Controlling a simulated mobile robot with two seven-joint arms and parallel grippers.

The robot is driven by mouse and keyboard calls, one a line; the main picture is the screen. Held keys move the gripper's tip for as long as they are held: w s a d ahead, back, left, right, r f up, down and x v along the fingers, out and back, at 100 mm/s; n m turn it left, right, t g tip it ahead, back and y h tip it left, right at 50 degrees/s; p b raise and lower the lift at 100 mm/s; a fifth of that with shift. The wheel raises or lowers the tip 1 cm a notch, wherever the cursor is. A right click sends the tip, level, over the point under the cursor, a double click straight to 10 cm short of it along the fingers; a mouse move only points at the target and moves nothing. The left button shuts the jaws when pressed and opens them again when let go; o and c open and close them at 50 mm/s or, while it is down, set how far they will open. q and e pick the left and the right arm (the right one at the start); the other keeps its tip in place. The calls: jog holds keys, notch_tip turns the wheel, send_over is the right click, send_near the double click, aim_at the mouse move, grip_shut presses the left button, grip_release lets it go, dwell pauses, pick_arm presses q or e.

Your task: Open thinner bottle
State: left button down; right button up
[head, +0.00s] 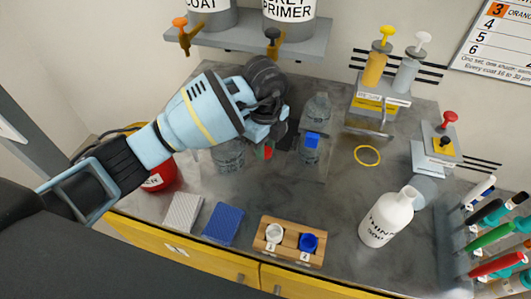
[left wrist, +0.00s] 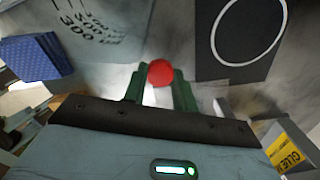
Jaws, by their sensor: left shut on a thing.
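The thinner bottle (head: 385,220), white with black lettering, stands upright on the grey bench right of centre in the head view. Its narrow neck shows a pale top with no coloured cap on it. My left gripper (head: 266,152) is over the middle of the bench, well to the left of the bottle. In the left wrist view its green fingers (left wrist: 159,88) are shut on a round red cap (left wrist: 160,72). In the head view only a bit of red shows at the fingertips. My right gripper is out of view.
A wooden holder (head: 290,242) with white and blue caps stands at the front. A blue sponge (head: 223,224) and a grey one (head: 183,213) lie left of it. A yellow ring (head: 367,155) lies behind the bottle. Coloured markers (head: 490,237) stand at the right.

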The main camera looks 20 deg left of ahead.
aim_at(266, 149)
pick_arm(q)
jog(key=shift+w+f, duration=0.1)
jog(key=shift+f, duration=1.65)
jog(key=shift+f, duration=0.15)
jog(key=c, duration=1.1)
grip_release()
notch_tip(266, 149, up, 11)
jog(key=shift+r+p, duration=0.1)
jog(key=shift+p, duration=0.3)
jog(key=shift+r, duration=0.6)
